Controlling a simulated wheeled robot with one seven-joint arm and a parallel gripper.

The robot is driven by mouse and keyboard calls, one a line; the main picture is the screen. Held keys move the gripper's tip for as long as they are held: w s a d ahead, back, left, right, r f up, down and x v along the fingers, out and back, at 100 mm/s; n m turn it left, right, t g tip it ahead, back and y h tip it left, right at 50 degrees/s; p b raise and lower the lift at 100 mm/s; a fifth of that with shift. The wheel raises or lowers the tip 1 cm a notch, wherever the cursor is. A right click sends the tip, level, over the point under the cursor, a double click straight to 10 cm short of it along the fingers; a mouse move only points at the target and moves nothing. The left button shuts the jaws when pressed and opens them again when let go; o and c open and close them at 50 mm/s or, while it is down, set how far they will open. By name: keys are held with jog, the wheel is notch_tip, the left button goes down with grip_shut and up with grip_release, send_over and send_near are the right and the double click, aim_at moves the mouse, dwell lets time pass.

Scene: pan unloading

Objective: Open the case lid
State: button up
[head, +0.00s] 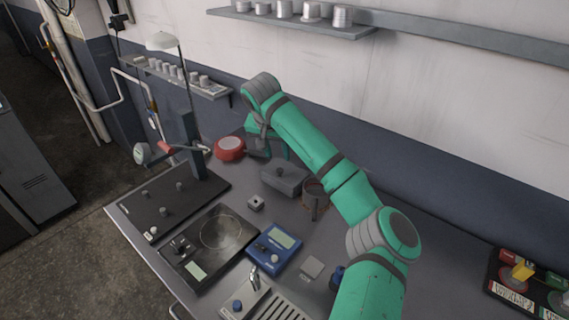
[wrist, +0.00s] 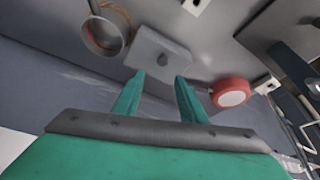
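The case is a small grey box (head: 284,181) near the middle of the table, towards the wall. Its lid looks closed and carries a dark knob (wrist: 163,59). The case also shows in the wrist view (wrist: 150,47), just beyond my fingertips. My gripper (wrist: 159,76) is open and empty, its two green fingers spread on either side of the knob's line and apart from the knob. In the head view my arm partly hides the gripper, which is behind the case on its wall side.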

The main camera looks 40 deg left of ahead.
aim_at(280, 169)
jog(key=x, duration=0.8)
jog(key=shift+s+a+f, duration=0.1)
jog(key=shift+s, duration=0.3)
jog(key=shift+w+a+f, duration=0.1)
jog(key=shift+w+f, duration=0.2)
jog(key=shift+f, duration=0.2)
grip_shut()
